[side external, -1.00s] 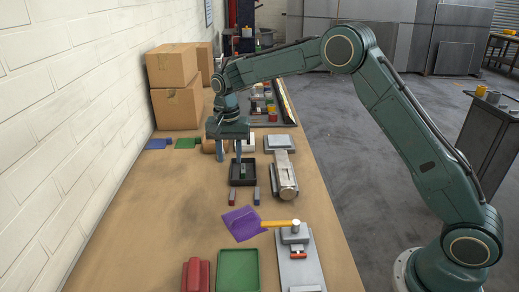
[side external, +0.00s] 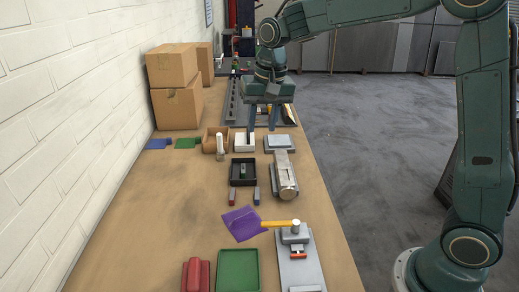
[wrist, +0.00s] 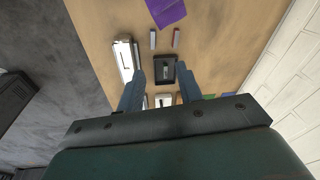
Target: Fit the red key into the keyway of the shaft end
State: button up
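The red key also shows in the wrist view (wrist: 177,38). The metal shaft (side external: 284,172) lies on its mount right of the tray, its round end toward the front; it also shows in the wrist view (wrist: 124,60). I cannot make out the keyway clearly. My gripper (side external: 262,128) is above the bench behind the tray, fingers apart and empty. In the wrist view its fingers (wrist: 162,78) frame the black tray.
The black tray (side external: 242,181) holds a small grey part. A purple cloth (side external: 241,223), a yellow-handled hammer (side external: 285,223) and a green tray (side external: 238,269) lie nearer the front. Cardboard boxes (side external: 178,105) stand against the wall. The bench's left front is clear.

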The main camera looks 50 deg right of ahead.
jog(key=s+d+r+n+t, duration=0.1)
jog(key=s+r+n+t, duration=0.3)
jog(key=s, duration=1)
jog(key=s+f+n, duration=0.2)
jog(key=s, duration=1.1)
jog(key=shift+s+d+n, duration=0.15)
jog(key=shift+d+n, duration=0.15)
jog(key=shift+d, duration=0.05)
jog(key=shift+o, duration=0.4)
jog(key=shift+r, duration=0.1)
